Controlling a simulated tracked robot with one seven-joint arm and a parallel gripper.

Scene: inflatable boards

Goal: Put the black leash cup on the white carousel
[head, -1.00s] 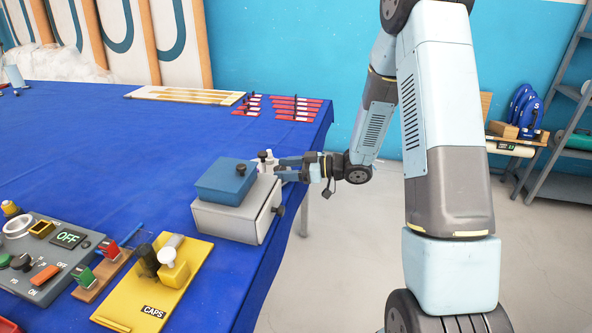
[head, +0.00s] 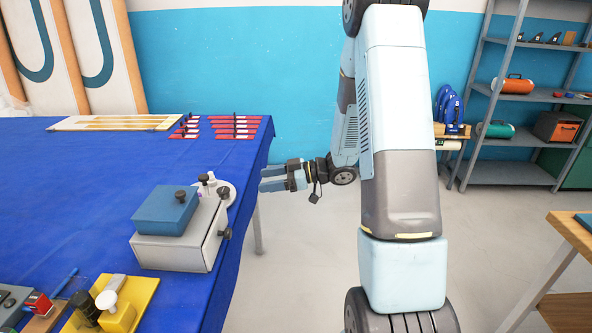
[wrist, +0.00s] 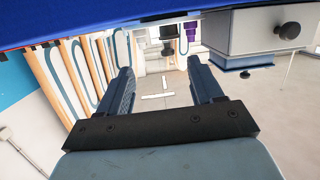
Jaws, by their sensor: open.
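The white carousel (head: 229,195) is a pale round disc at the table's right edge, behind the grey box, which partly hides it. I cannot tell surely which one is the black leash cup. My gripper (head: 262,180) is open and empty, just right of the carousel and apart from it, beyond the table edge. In the wrist view, the open jaws (wrist: 158,70) have nothing between them.
A grey box (head: 180,250) with a blue lid block (head: 165,211) stands left of the carousel, a black knob (head: 227,233) on its side. A yellow board (head: 140,292) lies at the front. Red strips (head: 233,128) lie far back. Floor right of the table is free.

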